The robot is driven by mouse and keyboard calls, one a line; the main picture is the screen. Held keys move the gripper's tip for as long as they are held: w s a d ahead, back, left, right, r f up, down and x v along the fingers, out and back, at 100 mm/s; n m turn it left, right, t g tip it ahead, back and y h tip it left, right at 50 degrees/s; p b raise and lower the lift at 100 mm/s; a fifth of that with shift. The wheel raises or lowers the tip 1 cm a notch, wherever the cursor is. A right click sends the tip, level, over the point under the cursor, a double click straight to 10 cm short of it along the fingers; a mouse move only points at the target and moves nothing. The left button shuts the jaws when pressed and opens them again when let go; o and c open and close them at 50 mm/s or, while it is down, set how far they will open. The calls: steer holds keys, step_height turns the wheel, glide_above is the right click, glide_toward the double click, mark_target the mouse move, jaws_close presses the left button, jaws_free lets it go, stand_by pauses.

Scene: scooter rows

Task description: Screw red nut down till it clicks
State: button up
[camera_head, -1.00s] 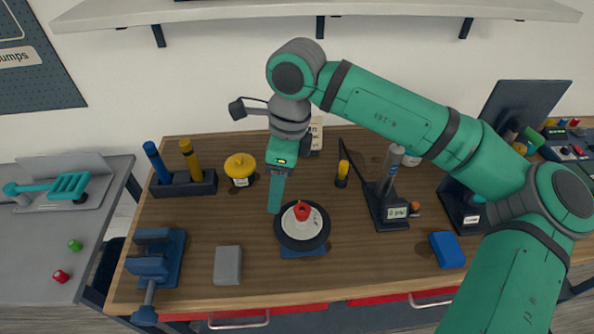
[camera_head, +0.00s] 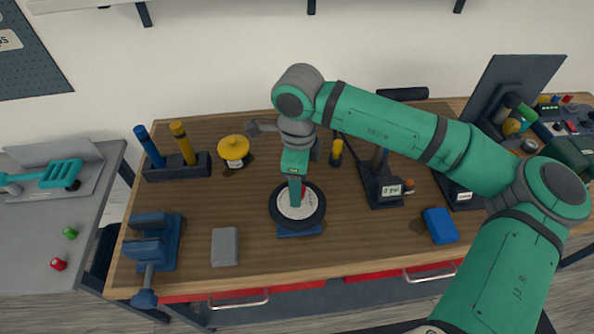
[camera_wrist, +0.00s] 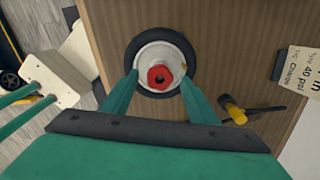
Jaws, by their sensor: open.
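The red nut (camera_wrist: 159,76) sits at the centre of a wheel with a pale hub (camera_wrist: 148,54) and a black tyre (camera_wrist: 134,48). In the head view the wheel (camera_head: 318,212) lies flat on a blue base (camera_head: 298,232) on the workbench, and most of the nut is hidden behind my gripper (camera_head: 296,203). In the wrist view my gripper (camera_wrist: 160,78) is open, with one green finger on each side of the nut. I see gaps between the fingers and the nut. Whether the nut is fully seated I cannot tell.
On the wooden bench (camera_head: 190,275) are a grey block (camera_head: 225,247), a blue vise (camera_head: 152,245), a yellow-topped item (camera_head: 233,149), a device with a display (camera_head: 385,188) and a blue box (camera_head: 440,226). A side table at left holds a green nut (camera_head: 70,233) and another red nut (camera_head: 58,264).

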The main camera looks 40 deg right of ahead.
steer(key=shift+a+f, duration=0.1)
steer(key=shift+f, duration=0.45)
steer(key=c, duration=1.1)
steer(key=m, duration=1)
steer(key=shift+m, duration=0.4)
steer(key=m, duration=0.5)
steer(key=shift+a+m, duration=0.1)
steer(key=shift+m, duration=0.2)
steer(key=m, duration=0.5)
